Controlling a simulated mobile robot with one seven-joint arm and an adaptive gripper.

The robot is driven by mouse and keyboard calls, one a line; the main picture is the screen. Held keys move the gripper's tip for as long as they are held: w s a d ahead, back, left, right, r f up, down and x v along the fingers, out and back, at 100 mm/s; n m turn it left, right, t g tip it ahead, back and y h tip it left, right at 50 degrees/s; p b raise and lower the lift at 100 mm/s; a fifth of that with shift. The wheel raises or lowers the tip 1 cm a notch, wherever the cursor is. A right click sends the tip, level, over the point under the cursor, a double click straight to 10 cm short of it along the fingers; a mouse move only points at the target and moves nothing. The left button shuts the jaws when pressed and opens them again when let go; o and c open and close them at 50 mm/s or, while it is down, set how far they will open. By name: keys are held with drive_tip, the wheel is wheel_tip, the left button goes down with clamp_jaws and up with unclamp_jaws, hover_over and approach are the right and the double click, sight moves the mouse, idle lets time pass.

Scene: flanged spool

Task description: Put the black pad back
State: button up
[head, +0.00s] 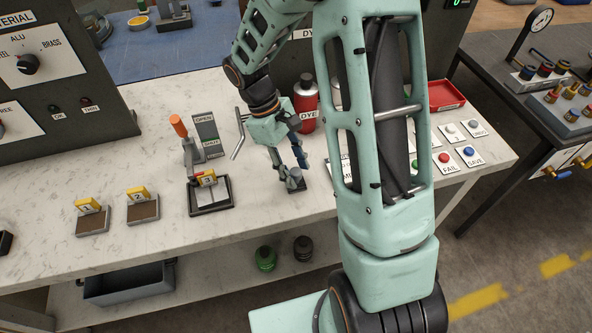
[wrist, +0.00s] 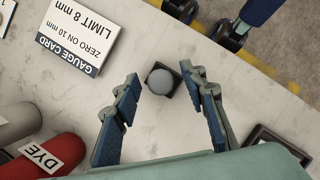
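A small black square pad with a grey round knob on top (wrist: 160,80) sits on the white marble bench. It also shows in the head view (head: 294,184), near the bench's front edge. My gripper (head: 291,162) points down at it from above. In the wrist view my gripper (wrist: 162,92) is open, with one finger on each side of the knob and a gap on both sides. A dark-framed tray (head: 211,208) with a yellow tag and a pale inner plate stands to the left of the pad. Its corner shows in the wrist view (wrist: 287,143).
Two brown blocks with yellow tags, 1 (head: 92,222) and 2 (head: 143,208), stand further left. A red DYE bottle (head: 305,108) stands behind my gripper. A gauge card (wrist: 75,38) lies near the pad. An orange-handled device (head: 190,150) stands behind the tray.

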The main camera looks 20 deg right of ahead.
drive_tip(key=v, duration=1.1)
